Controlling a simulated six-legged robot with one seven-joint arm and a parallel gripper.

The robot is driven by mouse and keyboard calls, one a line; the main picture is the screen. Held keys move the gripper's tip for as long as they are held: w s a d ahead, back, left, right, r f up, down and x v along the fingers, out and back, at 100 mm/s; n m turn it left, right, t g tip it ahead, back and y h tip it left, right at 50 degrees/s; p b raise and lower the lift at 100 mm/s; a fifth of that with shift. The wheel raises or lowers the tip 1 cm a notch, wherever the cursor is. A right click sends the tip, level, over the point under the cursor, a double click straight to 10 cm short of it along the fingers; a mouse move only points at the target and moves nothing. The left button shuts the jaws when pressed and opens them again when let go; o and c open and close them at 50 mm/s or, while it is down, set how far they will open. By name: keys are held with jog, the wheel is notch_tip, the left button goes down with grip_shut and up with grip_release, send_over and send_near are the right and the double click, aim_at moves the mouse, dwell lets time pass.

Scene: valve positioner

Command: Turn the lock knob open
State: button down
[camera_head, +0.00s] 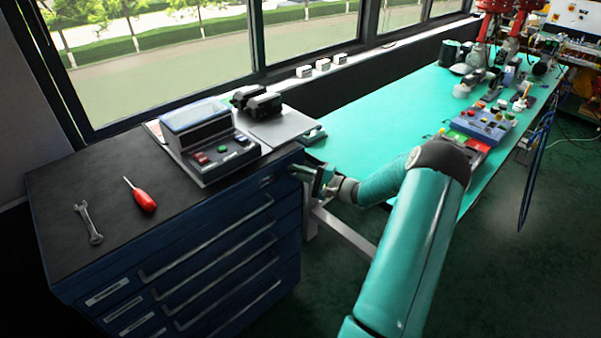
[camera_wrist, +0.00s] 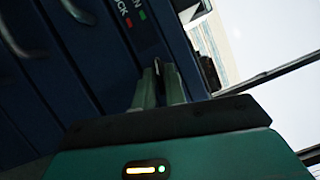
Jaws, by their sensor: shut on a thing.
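The blue drawer cabinet (camera_head: 289,225) stands at the left under a black top. My gripper (camera_head: 300,172) is at the upper right corner of its front, reaching in from the right. In the wrist view my gripper's two fingers (camera_wrist: 158,70) are close together against the blue front, shut on the lock knob. The knob itself is mostly hidden between the fingertips, so its angle cannot be read. Beside the fingers are the label LOCK with a red square (camera_wrist: 129,22) and a second label, partly cut off, with a green square (camera_wrist: 142,15).
A red screwdriver (camera_head: 144,200), a wrench (camera_head: 88,223) and a grey device with coloured buttons (camera_head: 208,145) lie on the cabinet top. A green table (camera_head: 370,125) with several parts stands at the right. Drawer handles (camera_head: 205,238) stick out below my gripper.

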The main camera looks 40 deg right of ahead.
jog(key=m+t, duration=0.1)
jog(key=m, duration=0.2)
jog(key=m+t+h, duration=0.1)
jog(key=m, duration=0.3)
jog(key=shift+f+t, duration=0.2)
jog(key=shift+t, duration=0.1)
jog(key=c, duration=1.6)
grip_release()
jog(key=shift+o, duration=0.2)
jog(key=v, duration=1.3)
jog(key=shift+s, duration=0.4)
jog(key=shift+f, duration=0.15)
